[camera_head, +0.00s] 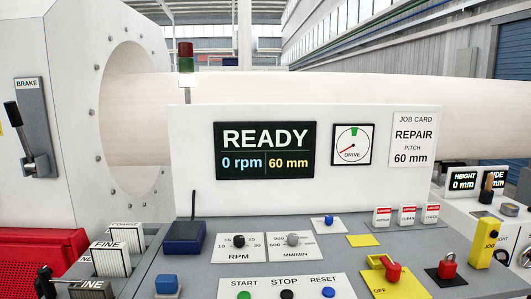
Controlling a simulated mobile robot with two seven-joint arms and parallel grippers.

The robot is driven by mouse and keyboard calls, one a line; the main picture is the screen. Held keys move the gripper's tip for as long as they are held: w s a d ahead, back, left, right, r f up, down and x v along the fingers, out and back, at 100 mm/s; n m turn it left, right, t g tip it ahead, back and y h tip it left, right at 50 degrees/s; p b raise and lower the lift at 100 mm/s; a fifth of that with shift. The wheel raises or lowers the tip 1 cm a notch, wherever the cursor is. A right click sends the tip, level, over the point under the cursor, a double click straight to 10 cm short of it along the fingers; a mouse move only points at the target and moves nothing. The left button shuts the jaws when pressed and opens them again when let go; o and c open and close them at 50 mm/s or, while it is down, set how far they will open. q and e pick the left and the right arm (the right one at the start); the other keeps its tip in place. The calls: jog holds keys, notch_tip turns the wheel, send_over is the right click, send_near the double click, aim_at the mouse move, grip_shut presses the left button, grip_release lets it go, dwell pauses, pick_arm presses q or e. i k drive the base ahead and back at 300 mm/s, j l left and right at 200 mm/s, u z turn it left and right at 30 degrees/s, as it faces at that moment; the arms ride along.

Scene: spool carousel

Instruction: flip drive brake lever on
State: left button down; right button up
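The brake lever (20,133) is on the grey machine housing at the far left of the head view. Its dark plate (34,101) has a BRAKE label (26,84) at the top. The lever has a black handle that points up and to the left from a pivot low on the plate. No on or off marking is readable beside it. Neither of my grippers shows in the head view.
A white cylinder (300,88) runs behind the console. The screen (265,150) reads READY, 0 rpm, 60 mm. The grey console (215,270) holds knobs, buttons and a blue box (184,238). A red part (40,255) and COARSE/FINE blocks (110,258) sit below the lever.

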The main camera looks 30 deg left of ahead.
aim_at(12, 108)
jog(key=u, duration=2.3)
